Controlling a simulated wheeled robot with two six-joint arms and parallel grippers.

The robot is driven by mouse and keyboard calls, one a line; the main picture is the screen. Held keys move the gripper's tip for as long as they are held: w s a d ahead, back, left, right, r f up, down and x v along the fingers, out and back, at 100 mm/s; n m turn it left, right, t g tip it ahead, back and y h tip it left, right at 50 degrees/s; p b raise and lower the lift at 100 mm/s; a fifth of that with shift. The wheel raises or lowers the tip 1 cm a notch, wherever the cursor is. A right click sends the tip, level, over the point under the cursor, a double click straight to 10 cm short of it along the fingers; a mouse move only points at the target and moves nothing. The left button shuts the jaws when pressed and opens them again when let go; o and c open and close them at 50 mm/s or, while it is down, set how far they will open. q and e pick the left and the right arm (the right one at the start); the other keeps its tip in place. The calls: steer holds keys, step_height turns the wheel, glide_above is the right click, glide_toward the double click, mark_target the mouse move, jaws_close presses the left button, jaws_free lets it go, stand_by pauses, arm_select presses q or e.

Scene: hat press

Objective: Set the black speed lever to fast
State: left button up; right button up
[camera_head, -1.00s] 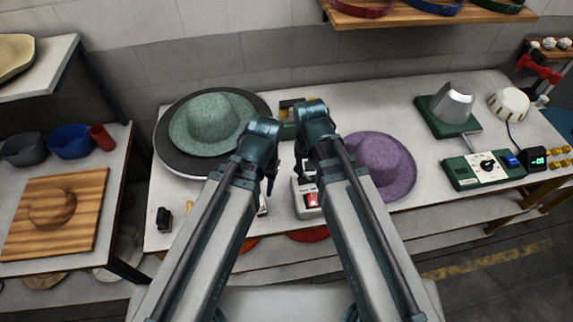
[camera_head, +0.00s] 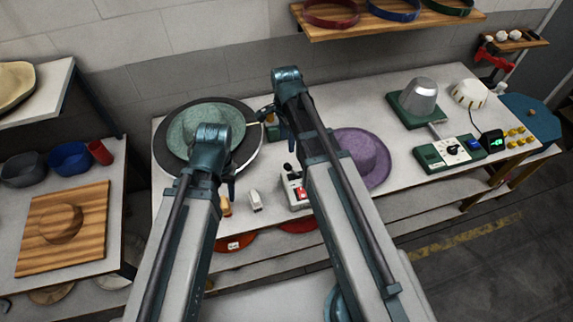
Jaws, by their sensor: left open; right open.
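A small white control box (camera_head: 294,194) with a red switch stands near the front of the middle table. A black knob-like part (camera_head: 288,171) shows at its back left edge and looks like the speed lever; its exact setting is too small to tell. My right arm partly covers the box's right side. My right gripper (camera_head: 267,114) is open, behind the box, near the rim of the black round turntable (camera_head: 253,157). My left gripper (camera_head: 231,182) is open, left of the box and in front of the turntable, mostly hidden by its own wrist. Neither gripper touches the box.
A green felt hat (camera_head: 190,125) lies on the turntable. A purple hat (camera_head: 371,160) lies to the right of my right arm. A brush-like item (camera_head: 255,201) stands left of the box. A green-and-white control unit (camera_head: 450,152) and metal dome (camera_head: 423,96) are further right.

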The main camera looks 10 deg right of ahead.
mark_target(288, 164)
steer(key=f+b, duration=1.2)
steer(key=f, duration=0.1)
steer(key=shift+s+f+b, duration=0.1)
steer(key=shift+s+b, duration=0.15)
steer(key=shift+b, duration=0.1)
steer(key=shift+c, duration=0.3)
jaws_close()
stand_by(0.6)
